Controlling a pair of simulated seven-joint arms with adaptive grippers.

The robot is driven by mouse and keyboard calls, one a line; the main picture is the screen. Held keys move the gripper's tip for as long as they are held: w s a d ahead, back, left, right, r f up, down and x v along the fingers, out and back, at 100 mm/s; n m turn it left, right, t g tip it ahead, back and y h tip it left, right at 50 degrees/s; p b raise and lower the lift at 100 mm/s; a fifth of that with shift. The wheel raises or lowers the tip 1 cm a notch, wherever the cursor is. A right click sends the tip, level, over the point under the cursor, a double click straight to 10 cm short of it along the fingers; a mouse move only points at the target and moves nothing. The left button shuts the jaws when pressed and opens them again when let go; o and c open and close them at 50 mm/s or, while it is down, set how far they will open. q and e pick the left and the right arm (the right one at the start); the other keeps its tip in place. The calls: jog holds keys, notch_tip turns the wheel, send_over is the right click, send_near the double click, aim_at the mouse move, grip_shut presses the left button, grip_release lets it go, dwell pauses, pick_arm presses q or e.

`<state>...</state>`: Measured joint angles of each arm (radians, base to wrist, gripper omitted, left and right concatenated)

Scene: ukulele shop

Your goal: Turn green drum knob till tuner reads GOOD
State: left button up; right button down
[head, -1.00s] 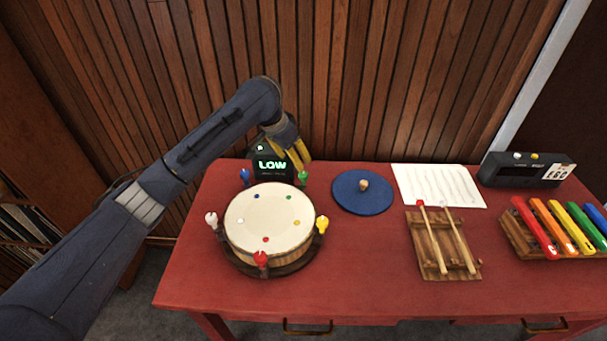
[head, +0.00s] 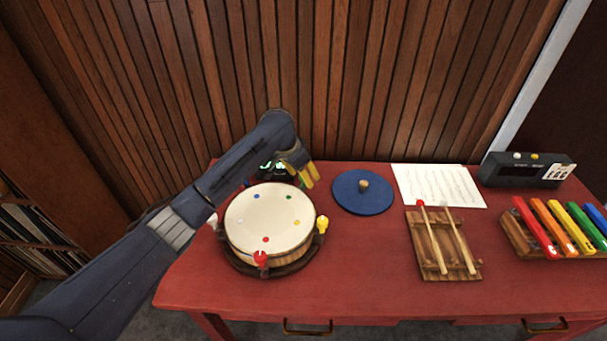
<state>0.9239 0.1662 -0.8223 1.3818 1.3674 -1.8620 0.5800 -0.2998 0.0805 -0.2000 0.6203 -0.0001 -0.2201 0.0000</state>
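The drum (head: 268,222) stands on the left part of the red table, with coloured knobs around its rim. The green knob (head: 302,181) is at its back right, mostly hidden by my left gripper. My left gripper (head: 312,178), with yellow fingers, is low beside that knob; whether it touches or grips it I cannot tell. The tuner (head: 272,166) stands behind the drum. My arm covers most of its display; only bits of green lettering show and the word cannot be read. The red knob (head: 261,259) and yellow knob (head: 322,224) are in plain view. My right gripper is out of view.
A blue disc with a wooden peg (head: 350,200) lies right of the drum. Farther right on the table (head: 370,290) are a paper sheet (head: 420,180), a wooden block with two mallets (head: 430,250), a xylophone (head: 515,240) and a dark box (head: 510,170).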

pick_arm(q)
grip_shut()
dwell(0.3)
jog(key=shift+m, duration=0.4)
jog(key=m+g, duration=0.1)
jog(key=m, duration=0.1)
jog(key=shift+w+r+m+h, duration=0.1)
jog(key=shift+m+h, duration=0.2)
jog(key=shift+m+g, duration=0.5)
jog(key=shift+m, duration=0.6)
jog(key=shift+d, duration=0.1)
grip_release()
